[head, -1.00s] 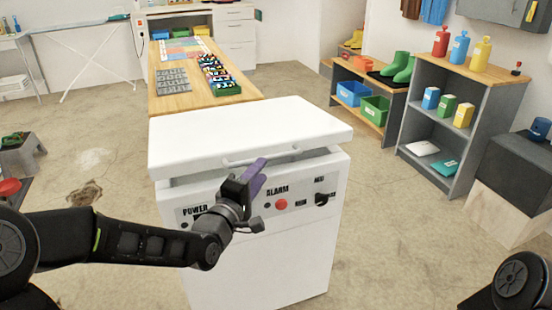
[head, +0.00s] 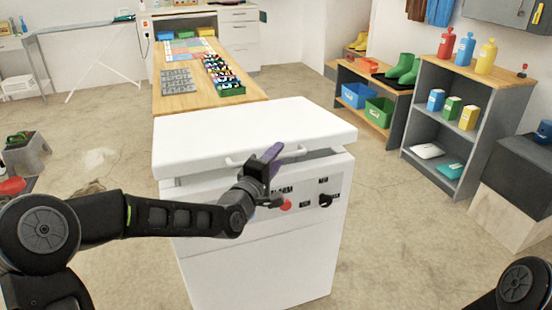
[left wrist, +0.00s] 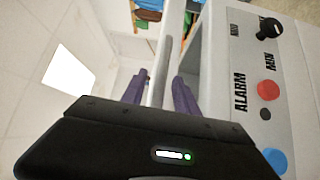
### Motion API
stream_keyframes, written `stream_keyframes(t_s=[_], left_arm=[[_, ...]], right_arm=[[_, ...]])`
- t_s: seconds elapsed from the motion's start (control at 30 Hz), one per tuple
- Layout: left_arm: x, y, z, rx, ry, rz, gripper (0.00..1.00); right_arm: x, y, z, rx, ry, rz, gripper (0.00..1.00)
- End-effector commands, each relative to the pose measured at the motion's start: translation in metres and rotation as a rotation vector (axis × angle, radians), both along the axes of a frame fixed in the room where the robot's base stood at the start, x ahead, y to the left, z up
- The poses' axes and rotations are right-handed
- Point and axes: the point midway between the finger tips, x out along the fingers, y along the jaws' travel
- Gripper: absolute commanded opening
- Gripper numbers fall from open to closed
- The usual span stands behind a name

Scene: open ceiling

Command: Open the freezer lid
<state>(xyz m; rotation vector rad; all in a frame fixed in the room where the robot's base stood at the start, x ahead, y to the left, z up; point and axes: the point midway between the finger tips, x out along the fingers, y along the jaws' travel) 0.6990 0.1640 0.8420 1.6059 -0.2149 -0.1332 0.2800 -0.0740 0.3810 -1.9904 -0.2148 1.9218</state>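The white chest freezer (head: 255,255) stands in front of me. Its thick white lid (head: 250,130) lies over the body, with a narrow gap along the front. A thin bar handle (head: 231,161) runs along the lid's front edge. My left gripper (head: 272,153) is at this handle, with its purple fingers pointing up. In the left wrist view, the fingers (left wrist: 160,92) are apart, one on each side of a pale bar (left wrist: 166,50) that looks like the handle. I cannot tell whether they touch it. My right gripper is out of view.
A wooden table (head: 190,103) with trays stands behind the freezer. A grey shelf (head: 455,125) stands to the right. Floor is open on both sides.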

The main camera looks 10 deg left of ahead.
Motion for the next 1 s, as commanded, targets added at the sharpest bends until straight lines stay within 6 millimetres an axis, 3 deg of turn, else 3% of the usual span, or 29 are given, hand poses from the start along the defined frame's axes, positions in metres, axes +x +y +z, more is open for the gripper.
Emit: stream_keyframes(t_s=[0.23, 0.67, 1.0], left_arm=[[0.0004, -0.0003, -0.0002, 0.0, 0.001, -0.001, 0.35], [0.0002, -0.0002, -0.0003, 0.0, 0.001, -0.001, 0.0], [0.0002, -0.0003, -0.0004, 0.0, 0.001, -0.001, 0.0]], right_arm=[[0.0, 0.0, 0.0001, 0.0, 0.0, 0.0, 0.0], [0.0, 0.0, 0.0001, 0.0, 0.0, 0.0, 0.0], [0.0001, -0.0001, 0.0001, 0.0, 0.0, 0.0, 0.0]])
